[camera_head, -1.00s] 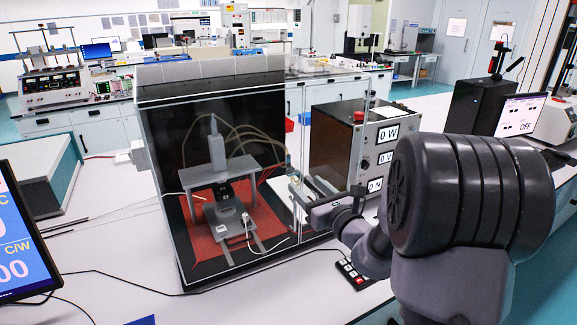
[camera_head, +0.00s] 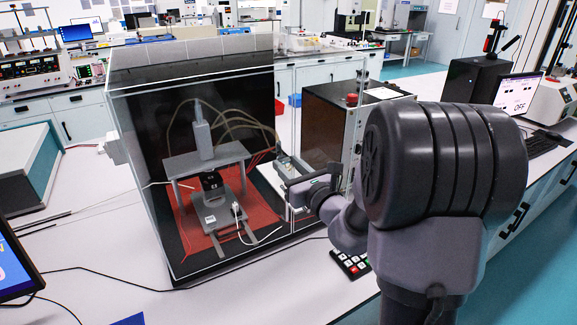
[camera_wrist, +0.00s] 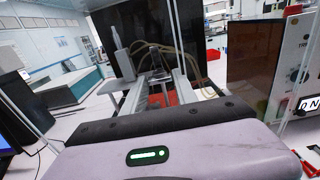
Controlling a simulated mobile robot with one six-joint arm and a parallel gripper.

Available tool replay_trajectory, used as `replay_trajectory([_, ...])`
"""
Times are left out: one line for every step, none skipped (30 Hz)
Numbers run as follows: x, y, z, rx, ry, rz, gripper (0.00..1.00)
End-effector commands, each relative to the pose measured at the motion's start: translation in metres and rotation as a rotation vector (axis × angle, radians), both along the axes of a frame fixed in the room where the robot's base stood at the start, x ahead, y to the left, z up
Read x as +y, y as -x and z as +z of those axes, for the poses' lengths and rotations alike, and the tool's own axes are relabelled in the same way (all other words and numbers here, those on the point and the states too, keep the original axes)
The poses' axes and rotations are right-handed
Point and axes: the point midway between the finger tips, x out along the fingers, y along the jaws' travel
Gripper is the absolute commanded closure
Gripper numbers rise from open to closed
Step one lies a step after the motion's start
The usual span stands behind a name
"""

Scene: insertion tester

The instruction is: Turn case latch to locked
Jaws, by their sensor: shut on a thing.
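The clear-fronted test case (camera_head: 109,170) stands on the bench at centre left. A fixture (camera_head: 205,160) with a grey press frame sits inside on a red mat. The case latch (camera_head: 282,163) appears as a small light part at the case's right front edge. My gripper (camera_head: 290,176) reaches it from the right and is shut on it. The fingertips and the latch are small and partly hidden in the head view, so I cannot tell the latch's angle.
A brown-sided control unit (camera_head: 320,125) stands close behind my arm at right. A monitor (camera_head: 12,270) is at the left edge. A black cable crosses the bare front bench.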

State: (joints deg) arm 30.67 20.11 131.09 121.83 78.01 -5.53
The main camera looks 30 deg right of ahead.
Motion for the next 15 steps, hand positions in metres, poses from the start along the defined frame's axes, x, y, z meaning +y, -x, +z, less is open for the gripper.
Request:
replay_trajectory([0.0001, -0.0001, 0.0001, 0.000, -0.001, 0.000, 1.00])
replay_trajectory([0.0001, -0.0001, 0.0003, 0.000, -0.004, 0.000, 1.00])
replay_trajectory([0.0002, -0.0001, 0.0006, 0.000, -0.008, 0.001, 1.00])
replay_trajectory([0.0002, -0.0001, 0.0008, 0.000, -0.014, 0.001, 1.00])
replay_trajectory([0.0002, -0.0001, 0.0010, 0.002, -0.020, 0.001, 1.00])
replay_trajectory([0.0002, -0.0001, 0.0014, 0.002, -0.031, 0.001, 1.00])
replay_trajectory([0.0001, -0.0001, 0.0016, 0.002, -0.041, 0.001, 1.00])
replay_trajectory([0.0001, -0.0001, 0.0019, 0.003, -0.054, 0.001, 1.00])
replay_trajectory([0.0001, -0.0002, 0.0022, 0.004, -0.075, 0.001, 1.00])
replay_trajectory([0.0001, -0.0002, 0.0026, 0.004, -0.092, 0.001, 1.00])
replay_trajectory([0.0001, -0.0002, 0.0030, 0.006, -0.111, 0.001, 1.00])
replay_trajectory([0.0001, -0.0002, 0.0035, 0.007, -0.138, 0.001, 1.00])
replay_trajectory([0.0001, -0.0002, 0.0038, 0.007, -0.162, 0.001, 1.00])
replay_trajectory([0.0001, -0.0003, 0.0040, 0.008, -0.187, 0.001, 1.00])
replay_trajectory([0.0002, -0.0002, 0.0044, 0.009, -0.221, 0.001, 1.00])
